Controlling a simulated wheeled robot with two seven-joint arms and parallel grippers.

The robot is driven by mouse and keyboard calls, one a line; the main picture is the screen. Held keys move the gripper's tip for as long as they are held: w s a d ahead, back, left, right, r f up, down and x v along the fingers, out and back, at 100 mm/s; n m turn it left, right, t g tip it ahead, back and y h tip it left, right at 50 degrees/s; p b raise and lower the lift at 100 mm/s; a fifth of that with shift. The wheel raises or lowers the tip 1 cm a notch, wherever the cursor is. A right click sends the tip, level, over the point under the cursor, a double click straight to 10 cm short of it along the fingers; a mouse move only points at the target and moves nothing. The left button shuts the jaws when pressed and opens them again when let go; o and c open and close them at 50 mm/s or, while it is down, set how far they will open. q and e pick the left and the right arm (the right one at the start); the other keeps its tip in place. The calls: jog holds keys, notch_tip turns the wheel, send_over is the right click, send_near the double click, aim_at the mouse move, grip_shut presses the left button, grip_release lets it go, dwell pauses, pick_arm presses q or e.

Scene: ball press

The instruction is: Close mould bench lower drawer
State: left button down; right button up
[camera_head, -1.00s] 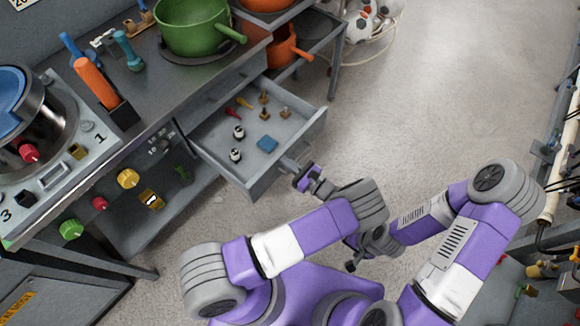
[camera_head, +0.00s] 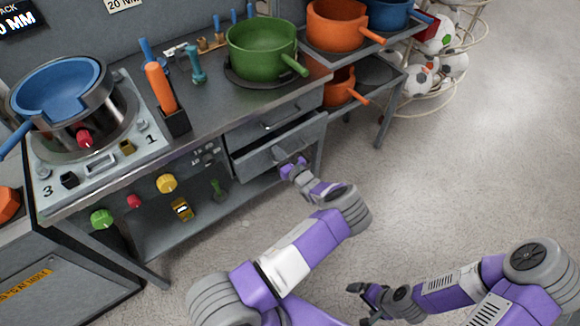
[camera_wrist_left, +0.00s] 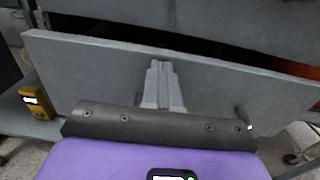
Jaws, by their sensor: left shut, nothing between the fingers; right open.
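The lower drawer (camera_head: 262,159) of the grey bench is pushed most of the way in. A narrow dark gap shows above its front panel, and its contents are hidden. In the left wrist view the drawer front (camera_wrist_left: 90,70) fills the middle, tilted, with the dark gap along its top edge. My left gripper (camera_head: 291,163) is shut and empty, its fingertips at the drawer front, close to or touching it; they also show in the left wrist view (camera_wrist_left: 160,70). My right gripper (camera_head: 362,290) is open and empty over the floor, away from the bench.
The upper drawer (camera_head: 268,122) sits closed above. A green pot (camera_head: 262,48) stands on the bench top. An orange pot (camera_head: 340,88) is on the side shelf to the right. A yellow device (camera_head: 181,209) lies on the low shelf. The floor at right is clear.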

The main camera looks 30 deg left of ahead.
pick_arm(q)
jog(key=b+x, duration=0.1)
jog(key=x, duration=0.3)
jog(key=shift+w+a, duration=0.1)
jog(key=shift+a, duration=0.05)
jog(key=shift+a+r, duration=0.15)
jog(key=shift+r, duration=0.05)
jog(key=shift+a+r, duration=0.1)
jog(key=p, duration=0.4)
send_near(270, 143)
jog(key=d, duration=0.1)
jog(key=d+f, duration=0.1)
jog(key=s+d, duration=0.1)
jog(key=d, duration=0.1)
jog(key=shift+s+f, duration=0.1)
jog(key=shift+f, duration=0.25)
jog(key=shift+a, duration=0.1)
